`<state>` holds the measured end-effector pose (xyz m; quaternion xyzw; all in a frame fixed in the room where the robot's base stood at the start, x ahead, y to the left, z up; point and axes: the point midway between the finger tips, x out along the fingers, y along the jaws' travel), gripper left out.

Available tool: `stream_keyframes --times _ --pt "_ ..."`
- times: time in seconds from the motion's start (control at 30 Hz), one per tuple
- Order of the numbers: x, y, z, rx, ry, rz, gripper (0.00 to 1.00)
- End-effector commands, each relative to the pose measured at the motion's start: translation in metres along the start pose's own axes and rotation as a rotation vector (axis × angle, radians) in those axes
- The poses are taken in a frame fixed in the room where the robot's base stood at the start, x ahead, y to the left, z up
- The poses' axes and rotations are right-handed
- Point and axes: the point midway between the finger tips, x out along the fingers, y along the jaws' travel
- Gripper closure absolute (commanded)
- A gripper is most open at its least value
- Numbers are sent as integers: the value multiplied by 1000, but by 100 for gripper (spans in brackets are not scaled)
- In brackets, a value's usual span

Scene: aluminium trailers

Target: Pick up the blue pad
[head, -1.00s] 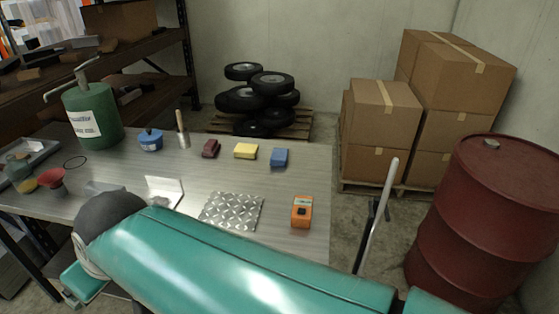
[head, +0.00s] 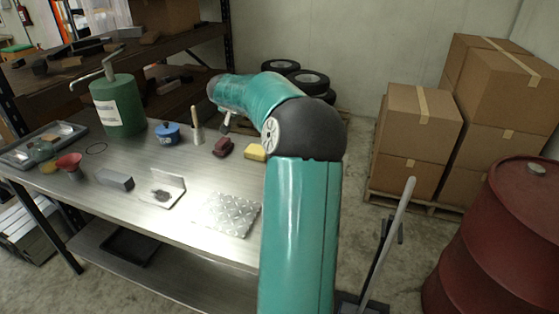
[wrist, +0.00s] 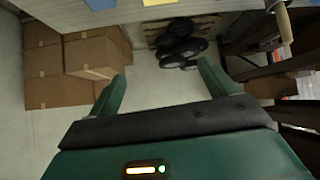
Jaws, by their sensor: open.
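The blue pad (wrist: 101,4) shows only as a sliver at the top edge of the wrist view, on the edge of the metal table. In the head view it is hidden behind my teal arm. My gripper (wrist: 161,72) is open, with its two green fingers wide apart and nothing between them. The pad is beyond the fingertips in the wrist view, up and to the left, and not touching them.
A yellow pad (head: 255,152) and a dark red pad (head: 222,147) lie on the table (head: 190,220). A wooden-handled tool (head: 197,128) stands left of them. Cardboard boxes (head: 418,125), a red drum (head: 500,240) and tyres (head: 310,80) are beyond.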

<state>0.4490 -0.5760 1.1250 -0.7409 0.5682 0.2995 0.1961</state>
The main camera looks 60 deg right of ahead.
Motion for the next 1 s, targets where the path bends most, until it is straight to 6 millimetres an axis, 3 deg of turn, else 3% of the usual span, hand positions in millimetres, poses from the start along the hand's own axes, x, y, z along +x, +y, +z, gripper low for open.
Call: stream_keyframes --times 0.03,0.1,0.23,0.43,0.73,1.0 --pt "28 36 11 49 -112 35 15" --pt "47 71 25 87 -242 52 15" --pt "64 109 43 128 -400 42 15" --pt "83 120 57 136 -457 29 15" --pt "134 119 80 132 -453 30 15" --pt "153 119 89 133 -451 31 15"
